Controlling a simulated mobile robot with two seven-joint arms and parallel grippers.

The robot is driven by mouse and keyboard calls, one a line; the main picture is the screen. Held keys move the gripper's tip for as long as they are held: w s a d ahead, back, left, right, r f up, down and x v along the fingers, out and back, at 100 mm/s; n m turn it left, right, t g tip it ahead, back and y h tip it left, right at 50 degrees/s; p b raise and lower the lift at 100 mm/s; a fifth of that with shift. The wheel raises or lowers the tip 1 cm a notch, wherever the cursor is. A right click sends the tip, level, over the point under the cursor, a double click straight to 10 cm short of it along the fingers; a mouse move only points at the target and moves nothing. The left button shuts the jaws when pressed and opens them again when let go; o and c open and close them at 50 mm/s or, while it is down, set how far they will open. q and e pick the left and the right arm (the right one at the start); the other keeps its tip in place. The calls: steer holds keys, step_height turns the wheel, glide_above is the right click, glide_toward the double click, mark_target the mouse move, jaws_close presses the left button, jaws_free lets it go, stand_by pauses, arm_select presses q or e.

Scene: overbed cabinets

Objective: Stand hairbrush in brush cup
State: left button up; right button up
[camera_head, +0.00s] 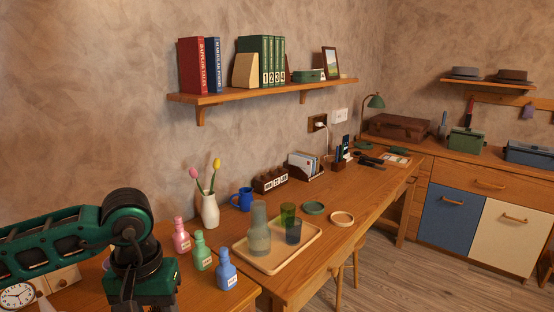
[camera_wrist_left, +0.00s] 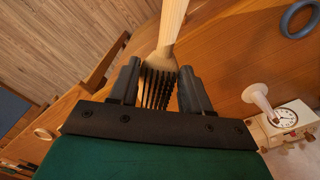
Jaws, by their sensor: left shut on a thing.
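The hairbrush (camera_wrist_left: 170,30) shows in the left wrist view, with a pale wooden handle running up to the top edge and dark bristles between my fingers. My left gripper (camera_wrist_left: 159,88) is shut on its bristled head. In the head view my left arm comes in at the lower left, over the near end of the desk; its fingers and the hairbrush are hidden or out of frame there. I cannot make out a brush cup for certain in either view. My right gripper is in neither view.
Pink, green (camera_head: 201,252) and blue bottles stand close right of my left arm. Beyond are a tray (camera_head: 272,268) with a carafe and glasses, a white vase (camera_head: 210,211) and a blue mug (camera_head: 243,199). A clock (camera_wrist_left: 286,117) stands nearby. A shelf (camera_head: 262,90) overhangs the desk.

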arm_select(q)
steer(key=shift+s+d+f+m, duration=0.1)
steer(key=shift+s+d+m, duration=0.1)
steer(key=shift+m, duration=0.2)
steer(key=shift+w+a+n, duration=0.3)
steer(key=shift+w+n, duration=0.05)
steer(key=shift+n, duration=0.35)
steer(key=w+a+r+n, duration=0.2)
steer(key=w+a+n, duration=0.1)
steer(key=n, duration=0.7)
steer(key=shift+w+a+r+n, duration=0.2)
steer(key=shift+a+r+n, duration=0.2)
steer(key=shift+a, duration=0.2)
steer(key=a+r+n, duration=0.1)
steer(key=n, duration=0.2)
steer(key=w+a+n, duration=0.1)
steer(key=a+n, duration=0.1)
steer(key=n, duration=0.2)
steer(key=w+a+r+n, duration=0.1)
steer(key=n, duration=0.3)
steer(key=shift+w+a+r, duration=0.15)
steer(key=shift+a+r, duration=0.1)
steer(key=shift+r, duration=0.05)
jaws_close()
steer(key=n, duration=0.1)
steer(key=a+n, duration=0.1)
steer(key=n, duration=0.1)
steer(key=r+n, duration=0.1)
steer(key=shift+w+a+n, duration=0.3)
steer(key=shift+a+n, duration=0.1)
